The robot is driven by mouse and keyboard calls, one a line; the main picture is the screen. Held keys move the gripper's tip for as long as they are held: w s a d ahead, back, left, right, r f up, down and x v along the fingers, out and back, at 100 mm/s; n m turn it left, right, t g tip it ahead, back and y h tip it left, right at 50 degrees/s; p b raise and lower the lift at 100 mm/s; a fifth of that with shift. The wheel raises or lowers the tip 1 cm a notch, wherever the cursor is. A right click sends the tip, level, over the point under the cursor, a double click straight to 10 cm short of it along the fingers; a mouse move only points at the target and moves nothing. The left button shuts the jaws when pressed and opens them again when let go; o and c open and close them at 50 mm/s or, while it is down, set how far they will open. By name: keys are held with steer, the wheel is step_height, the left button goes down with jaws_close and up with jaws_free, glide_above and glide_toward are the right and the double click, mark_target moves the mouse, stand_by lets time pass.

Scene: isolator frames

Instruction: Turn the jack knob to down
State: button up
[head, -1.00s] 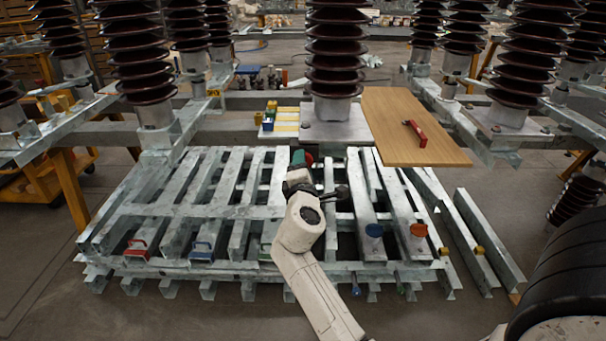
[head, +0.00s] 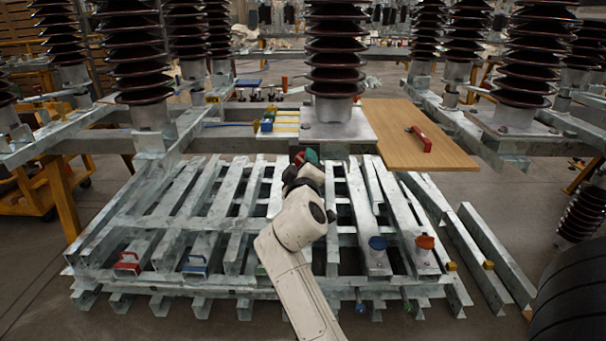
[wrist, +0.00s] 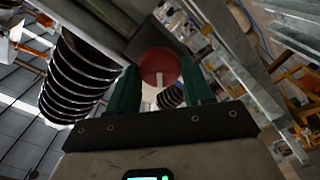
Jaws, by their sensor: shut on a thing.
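The jack knob (wrist: 150,63) is a round red knob with a white mark on its face. In the wrist view it sits between the two green fingers of my gripper (wrist: 160,82), and the white mark points towards the bottom of the picture. My gripper is shut on the knob. In the head view my gripper (head: 306,157) is at the front edge of the bench, below the large central insulator. A little of the red knob (head: 298,158) shows beside a green finger. My wrist hides most of the knob in this view.
A grey metal lattice (head: 150,225) lies below my arm, with a blue knob (head: 377,243) and an orange knob (head: 425,242) on it. A wooden board (head: 400,130) with a red-handled object (head: 421,138) lies right of the central insulator (head: 335,60).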

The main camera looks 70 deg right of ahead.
steer(key=shift+s+f+m+b, duration=0.1)
steer(key=shift+m+b, duration=1.35)
steer(key=shift+m, duration=0.65)
steer(key=shift+f+m+b, duration=0.1)
steer(key=shift+m+b, duration=1.35)
steer(key=shift+m, duration=0.65)
steer(key=o, duration=1)
steer(key=shift+r, duration=0.15)
steer(key=shift+o, duration=0.2)
steer(key=p+v, duration=0.1)
steer(key=v, duration=0.9)
steer(key=shift+a, duration=0.35)
steer(key=shift+s, duration=0.1)
